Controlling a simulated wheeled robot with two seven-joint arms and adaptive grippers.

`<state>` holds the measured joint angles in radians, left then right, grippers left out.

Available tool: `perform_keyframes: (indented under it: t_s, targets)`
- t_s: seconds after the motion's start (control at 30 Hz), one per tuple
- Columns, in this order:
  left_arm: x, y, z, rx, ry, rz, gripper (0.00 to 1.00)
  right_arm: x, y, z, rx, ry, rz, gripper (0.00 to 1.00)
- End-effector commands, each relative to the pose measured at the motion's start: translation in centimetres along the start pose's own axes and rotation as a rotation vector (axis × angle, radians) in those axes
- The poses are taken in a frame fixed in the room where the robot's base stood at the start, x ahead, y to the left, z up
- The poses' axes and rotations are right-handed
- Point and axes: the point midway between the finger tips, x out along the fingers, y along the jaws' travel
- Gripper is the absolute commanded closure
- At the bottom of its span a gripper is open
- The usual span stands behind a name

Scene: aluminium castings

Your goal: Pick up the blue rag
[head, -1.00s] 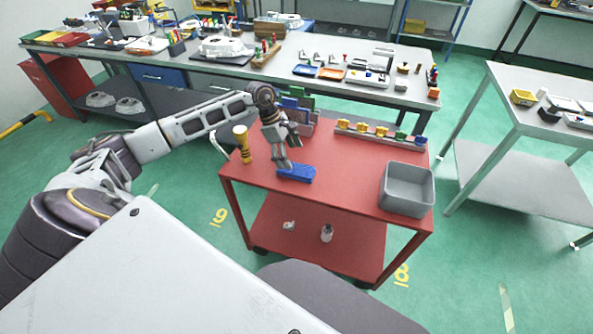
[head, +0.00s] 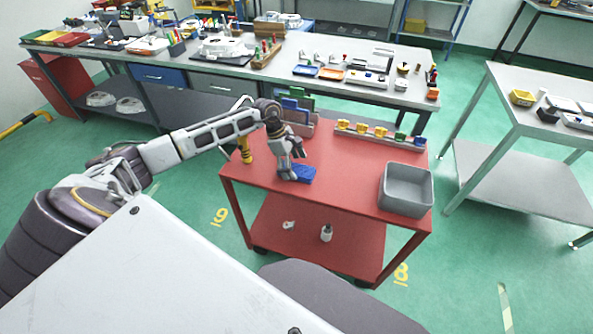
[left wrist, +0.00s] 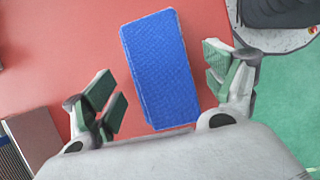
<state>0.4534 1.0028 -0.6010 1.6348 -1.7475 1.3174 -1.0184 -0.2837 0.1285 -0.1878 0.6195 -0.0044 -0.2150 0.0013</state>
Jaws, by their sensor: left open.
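The blue rag (head: 305,173) is a flat folded rectangle lying on the top of the red cart (head: 345,180). In the left wrist view the rag (left wrist: 160,70) lies lengthwise between the two fingers. My left gripper (head: 293,170) points down over the rag's left part in the head view and hides some of it. In the left wrist view my left gripper (left wrist: 163,90) is open, with one green-padded finger on each side of the rag and neither closed on it. How high the fingertips are above the cart top cannot be told. My right gripper is not in view.
A yellow and black cylinder (head: 244,146) stands left of the gripper. A rack with blue and green parts (head: 298,112) is behind it. A rail with coloured pieces (head: 378,137) and a grey bin (head: 405,190) are to the right. The cart top's middle is clear.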

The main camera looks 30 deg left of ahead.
Motion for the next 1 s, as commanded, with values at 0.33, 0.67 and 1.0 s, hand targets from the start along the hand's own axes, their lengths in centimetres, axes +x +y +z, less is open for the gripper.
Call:
perform_keyframes:
  t_s: [0.33, 0.67, 1.0]
  targets:
    - [1.1, -0.1, 0.0, 0.000, 0.001, -0.001, 0.14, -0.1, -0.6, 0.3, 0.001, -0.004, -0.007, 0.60]
    - [1.0, -0.1, 0.0, 0.000, 0.001, -0.001, 0.19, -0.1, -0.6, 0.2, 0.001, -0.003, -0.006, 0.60]
    - [1.0, -0.1, 0.0, 0.000, 0.001, -0.001, 0.60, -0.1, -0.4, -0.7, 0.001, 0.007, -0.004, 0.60]
